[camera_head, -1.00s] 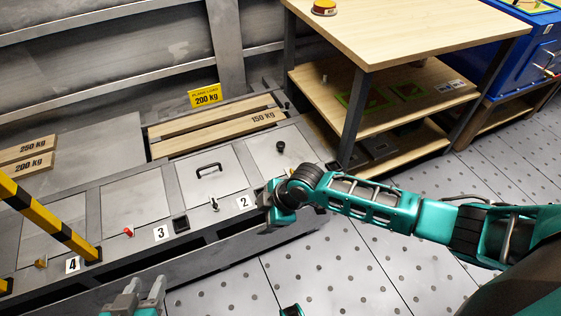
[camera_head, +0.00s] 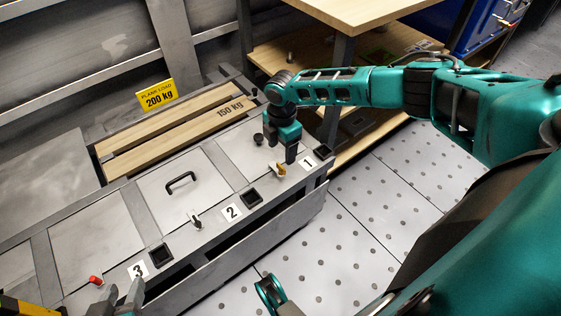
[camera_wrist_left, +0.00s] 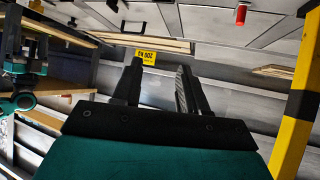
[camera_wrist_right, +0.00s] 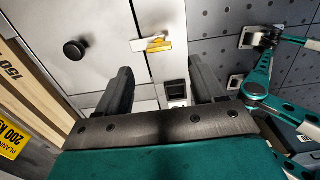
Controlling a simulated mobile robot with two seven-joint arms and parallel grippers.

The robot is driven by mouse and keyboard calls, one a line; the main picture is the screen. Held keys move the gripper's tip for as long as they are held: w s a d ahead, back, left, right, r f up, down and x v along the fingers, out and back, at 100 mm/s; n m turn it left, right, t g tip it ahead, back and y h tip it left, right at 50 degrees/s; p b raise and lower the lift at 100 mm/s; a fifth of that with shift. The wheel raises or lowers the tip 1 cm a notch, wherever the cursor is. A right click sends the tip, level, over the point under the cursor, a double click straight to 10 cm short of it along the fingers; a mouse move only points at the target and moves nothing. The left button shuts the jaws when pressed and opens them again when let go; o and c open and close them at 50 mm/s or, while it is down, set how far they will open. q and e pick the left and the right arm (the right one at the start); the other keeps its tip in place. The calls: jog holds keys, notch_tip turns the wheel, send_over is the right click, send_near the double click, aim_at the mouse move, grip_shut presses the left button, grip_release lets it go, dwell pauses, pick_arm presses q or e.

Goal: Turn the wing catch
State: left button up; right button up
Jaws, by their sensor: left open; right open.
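Small catches line the front edge of the grey deck. A yellow one (camera_head: 280,170) sits beside label 1 and also shows in the right wrist view (camera_wrist_right: 157,45). A metal one (camera_head: 195,219) sits near label 2, and a red one (camera_head: 96,281) near label 3, also in the left wrist view (camera_wrist_left: 240,15). Which is the wing catch I cannot tell for sure. My right gripper (camera_head: 291,158) is open, pointing down just above the yellow catch, with nothing between its fingers. My left gripper (camera_head: 121,290) is open and empty near label 3.
A black knob (camera_head: 258,138) and a black handle (camera_head: 182,181) stand on the deck panels. Wooden planks (camera_head: 180,125) lie behind. A wooden shelf unit (camera_head: 360,12) stands beyond my right arm. A yellow-black post (camera_wrist_left: 298,110) is close in the left wrist view. Floor in front is clear.

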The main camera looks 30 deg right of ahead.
aim_at(281, 166)
notch_tip(281, 166, down, 6)
jog(key=shift+f+b, duration=0.2)
jog(key=shift+b, duration=0.9)
jog(key=shift+w+f, duration=0.1)
jog(key=shift+f, duration=0.35)
pick_arm(q)
jog(key=shift+w+d+f+h, duration=0.3)
jog(key=shift+w+d+f, duration=0.15)
jog(key=shift+w+d, duration=0.1)
pick_arm(e)
jog(key=shift+c, duration=0.5)
jog(key=c, duration=1)
pick_arm(q)
jog(key=shift+s, duration=0.15)
pick_arm(e)
jog(key=shift+o, duration=0.2)
